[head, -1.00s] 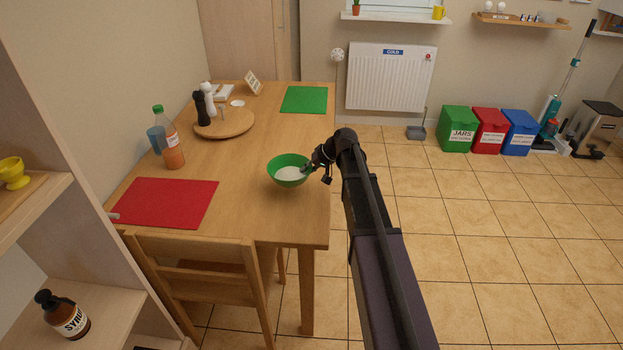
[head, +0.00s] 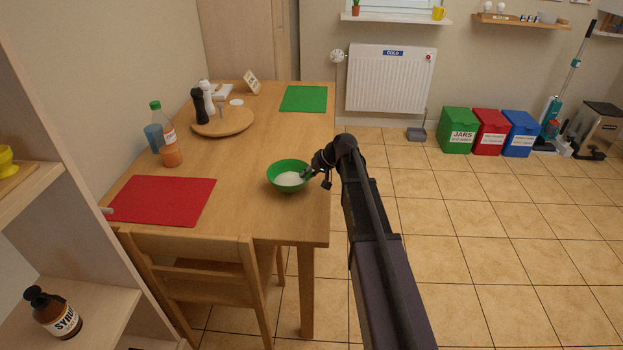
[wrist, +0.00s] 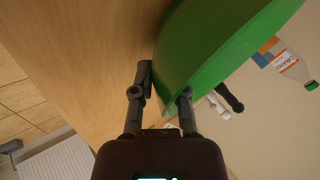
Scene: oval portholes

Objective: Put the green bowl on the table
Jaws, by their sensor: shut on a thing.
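The green bowl (head: 288,181) has a white inside and is over the right part of the wooden table (head: 245,160), near its right edge. My gripper (head: 309,172) holds it by the right side of its rim. In the wrist view the bowl (wrist: 215,45) fills the upper right, and my gripper (wrist: 163,95) has one finger on each side of its wall. The bowl looks upright and very near the tabletop; I cannot tell whether its base touches. The fingertips are partly hidden by the bowl.
A red mat (head: 162,201) lies at the table's front left and a green mat (head: 303,98) at the back right. A round board (head: 222,122) with shakers and an orange bottle (head: 169,148) stand left. A chair (head: 200,268) is at the front. The tabletop around the bowl is clear.

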